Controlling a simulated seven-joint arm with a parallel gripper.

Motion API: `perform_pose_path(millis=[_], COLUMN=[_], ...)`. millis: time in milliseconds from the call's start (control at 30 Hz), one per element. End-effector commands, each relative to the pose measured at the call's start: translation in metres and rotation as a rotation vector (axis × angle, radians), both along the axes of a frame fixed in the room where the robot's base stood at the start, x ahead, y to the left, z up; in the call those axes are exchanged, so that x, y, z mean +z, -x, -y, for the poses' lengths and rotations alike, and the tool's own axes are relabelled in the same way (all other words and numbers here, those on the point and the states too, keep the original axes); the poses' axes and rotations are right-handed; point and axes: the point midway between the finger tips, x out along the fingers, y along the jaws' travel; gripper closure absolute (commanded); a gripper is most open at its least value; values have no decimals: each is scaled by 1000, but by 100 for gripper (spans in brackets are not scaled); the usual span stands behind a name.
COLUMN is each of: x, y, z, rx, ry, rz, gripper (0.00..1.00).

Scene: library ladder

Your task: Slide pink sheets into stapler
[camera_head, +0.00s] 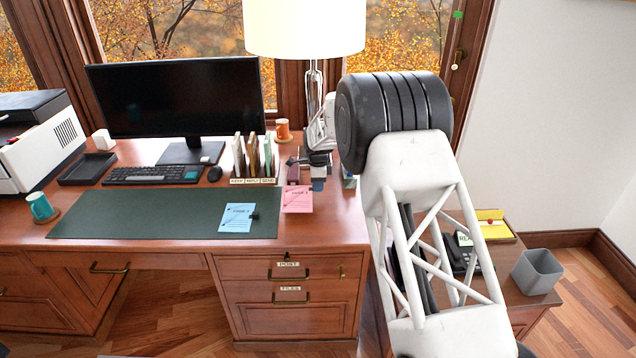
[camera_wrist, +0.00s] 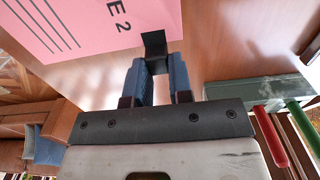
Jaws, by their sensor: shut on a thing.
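The pink sheets (camera_head: 297,200) lie near the right end of the desk, just right of the green mat. They also show large at the upper left of the wrist view (camera_wrist: 95,25), with printed lines and a "2". My gripper (camera_head: 318,185) is at their right edge, blue fingers pointing down. In the wrist view my gripper (camera_wrist: 158,68) is shut on a small black tab (camera_wrist: 153,43) at the sheets' edge, apparently a clip. A dark reddish block (camera_head: 293,172) just behind the sheets may be the stapler. I cannot tell whether the sheets reach into it.
Blue sheets (camera_head: 238,217) with a black clip lie on the green mat (camera_head: 130,215). An upright file sorter (camera_head: 254,181) stands behind the mat. A lamp (camera_head: 314,85) and orange mug (camera_head: 283,130) stand behind. A greenish box with pens (camera_wrist: 262,92) is right of my fingers.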

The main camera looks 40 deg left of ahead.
Motion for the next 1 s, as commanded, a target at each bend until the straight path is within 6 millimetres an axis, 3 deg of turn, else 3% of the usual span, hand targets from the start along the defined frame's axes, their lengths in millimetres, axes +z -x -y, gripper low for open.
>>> perform_pose_path(millis=[800, 1000], x=[-33, -33], y=[-8, -14], z=[-7, -14], rx=[0, 0], ry=[0, 0], rz=[0, 0], gripper=[100, 100])
